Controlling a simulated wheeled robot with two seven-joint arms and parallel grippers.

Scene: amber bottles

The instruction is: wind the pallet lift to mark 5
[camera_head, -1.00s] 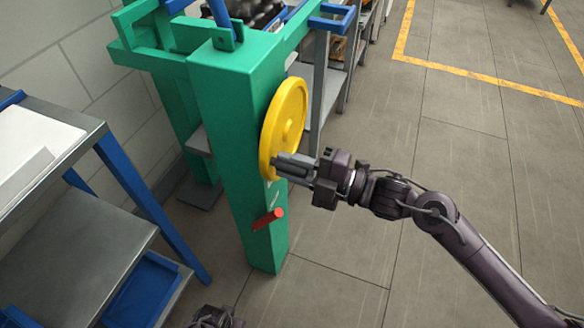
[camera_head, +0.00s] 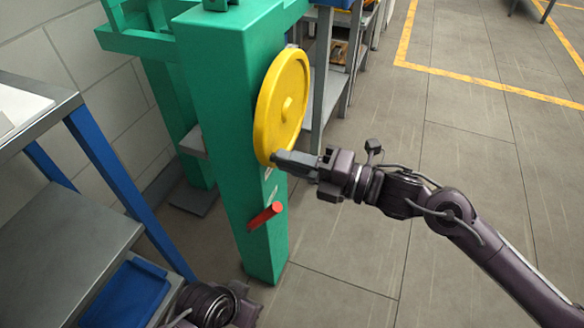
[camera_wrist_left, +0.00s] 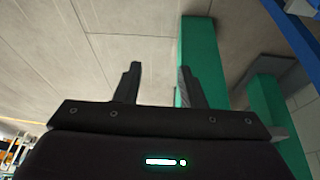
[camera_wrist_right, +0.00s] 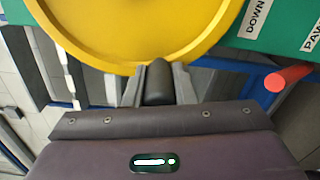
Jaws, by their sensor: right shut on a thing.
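The green lift frame (camera_head: 222,120) stands left of centre with a yellow handwheel (camera_head: 290,90) on its right face. My right gripper (camera_head: 280,157) is at the wheel's lower rim. In the right wrist view its fingers are shut on a dark knob (camera_wrist_right: 157,82) beside the yellow wheel (camera_wrist_right: 130,25). A red lever (camera_head: 266,215) is below the wheel; it also shows in the right wrist view (camera_wrist_right: 288,77) near DOWN and PAWL labels. My left gripper (camera_wrist_left: 158,85) is open and empty in its wrist view, with the green post beyond. No numbered lift mark is visible.
A grey bench with blue legs (camera_head: 105,170) stands at the left, with a blue tray (camera_head: 125,295) on its lower level. Grey shelving (camera_head: 325,85) is behind the wheel. The floor at the right is open, with yellow lines farther back.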

